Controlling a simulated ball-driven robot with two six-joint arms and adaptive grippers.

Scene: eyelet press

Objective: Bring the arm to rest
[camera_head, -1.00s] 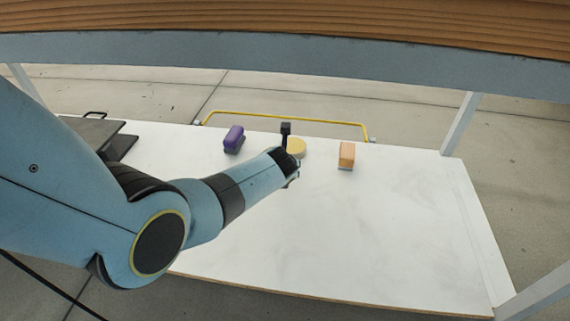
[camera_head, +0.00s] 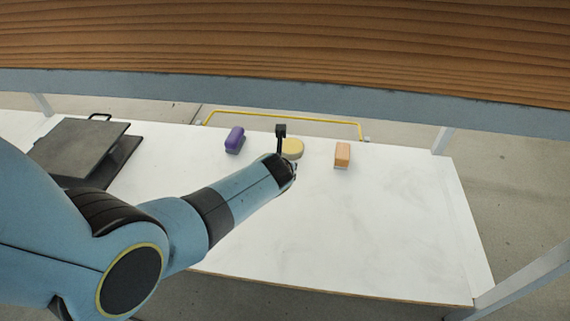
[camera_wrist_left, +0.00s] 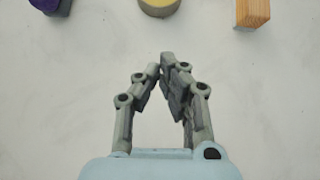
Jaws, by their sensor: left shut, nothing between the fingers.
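My left arm reaches in from the left over the white table (camera_head: 370,230). Its gripper (camera_head: 294,172) is small and partly hidden by the wrist in the head view. In the left wrist view the two fingers of the left gripper (camera_wrist_left: 163,68) come together at the tips, with nothing held. Bare white tabletop shows around them. My right gripper is in neither view.
Along the far side stand a purple block (camera_head: 235,138), a round yellow piece (camera_head: 293,147) beside a black upright (camera_head: 281,132), and an orange wooden block (camera_head: 342,154). A dark plate (camera_head: 80,148) lies at left. A yellow rail (camera_head: 290,115) lines the back. A wooden shelf (camera_head: 290,40) crosses above.

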